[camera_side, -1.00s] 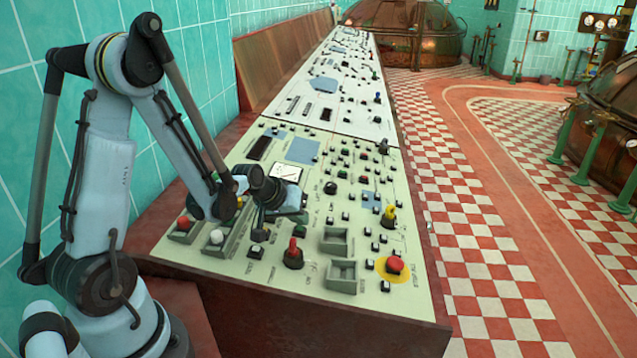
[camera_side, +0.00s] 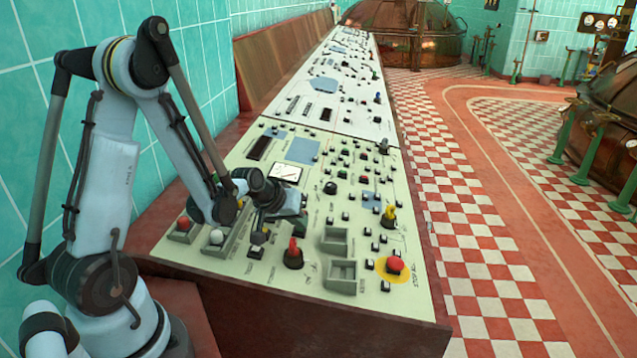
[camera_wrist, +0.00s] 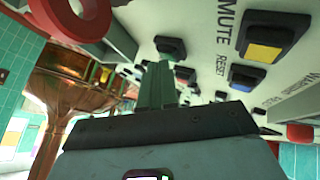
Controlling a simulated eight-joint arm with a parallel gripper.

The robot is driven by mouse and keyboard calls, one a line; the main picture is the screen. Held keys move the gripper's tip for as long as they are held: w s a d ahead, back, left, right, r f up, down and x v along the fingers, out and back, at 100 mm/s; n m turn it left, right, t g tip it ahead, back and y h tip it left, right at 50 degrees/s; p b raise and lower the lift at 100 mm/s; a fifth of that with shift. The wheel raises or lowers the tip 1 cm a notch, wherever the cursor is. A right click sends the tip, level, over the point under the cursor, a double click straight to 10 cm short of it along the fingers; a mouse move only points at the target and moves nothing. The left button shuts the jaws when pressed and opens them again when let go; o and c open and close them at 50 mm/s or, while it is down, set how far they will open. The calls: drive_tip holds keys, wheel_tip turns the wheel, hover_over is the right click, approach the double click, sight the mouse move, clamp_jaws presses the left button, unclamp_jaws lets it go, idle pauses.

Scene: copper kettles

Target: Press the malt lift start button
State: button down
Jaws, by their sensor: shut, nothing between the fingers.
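My gripper (camera_wrist: 158,88) is shut and empty in the wrist view, its greenish fingers reaching toward the control panel. A dark square button (camera_wrist: 170,46) lies just beyond the fingertips; contact cannot be told. In the side view, my wrist hangs low over the near left part of the cream panel (camera_side: 215,272), and the fingertips are hard to make out against the dark controls. No label naming the malt lift is readable, so I cannot tell which button is its start button.
In the wrist view, a yellow button (camera_wrist: 264,52) by "MUTE" and a blue button (camera_wrist: 246,76) by "RESET" sit right of the fingers. A red ring-shaped part (camera_wrist: 97,22) is close at upper left. In the side view, a red stop button (camera_side: 395,265) and red-topped switch (camera_side: 293,254) stand up.

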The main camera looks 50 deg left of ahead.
sight(304, 231)
idle(0.4)
drive_tip(key=shift+w+d+r, duration=0.1)
drive_tip(key=shift+r, duration=0.65)
drive_tip(key=shift+w+d+r, duration=0.1)
drive_tip(key=shift+r, duration=0.7)
drive_tip(key=shift+w+d+r, duration=0.15)
drive_tip(key=shift+r, duration=0.7)
drive_tip(key=shift+w+d+r, duration=0.1)
drive_tip(key=shift+r, duration=0.7)
drive_tip(key=shift+d, duration=0.1)
drive_tip(key=s+d+r+m, duration=0.7)
drive_tip(key=s+d, duration=0.4)
drive_tip(key=d, duration=0.1)
drive_tip(key=shift+s+d+r+m+h, duration=0.15)
drive_tip(key=shift+d+r+m+h, duration=0.15)
drive_tip(key=shift+h, duration=0.1)
